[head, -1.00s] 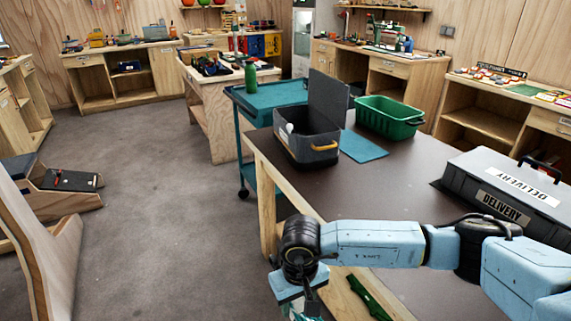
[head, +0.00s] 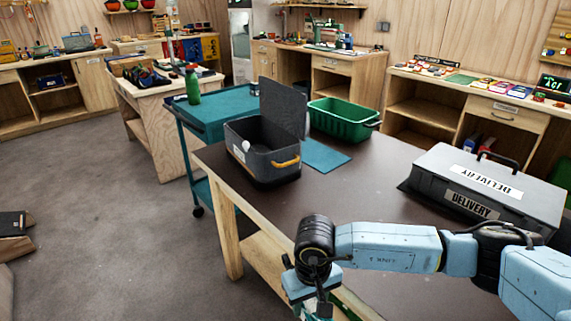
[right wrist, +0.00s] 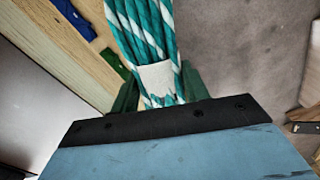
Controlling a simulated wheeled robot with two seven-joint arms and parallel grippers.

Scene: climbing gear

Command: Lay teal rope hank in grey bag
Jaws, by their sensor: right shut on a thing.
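The teal rope hank (right wrist: 148,40), teal and white strands with a white band, fills the top middle of the right wrist view. My right gripper (right wrist: 155,98) is shut on it. In the head view my right gripper (head: 316,304) is at the bottom edge, by the table's front edge, and the hank there is mostly cut off. The grey bag (head: 255,150) stands open on the dark table, its lid raised at the back and a yellow-orange handle on its side. It is beyond and left of my gripper. My left gripper is not in view.
A green crate (head: 342,120) stands behind the bag, with a teal mat (head: 322,155) in front of it. A grey delivery case (head: 483,190) sits at the table's right. The dark tabletop (head: 350,195) between bag and case is clear. A teal trolley (head: 215,112) adjoins at left.

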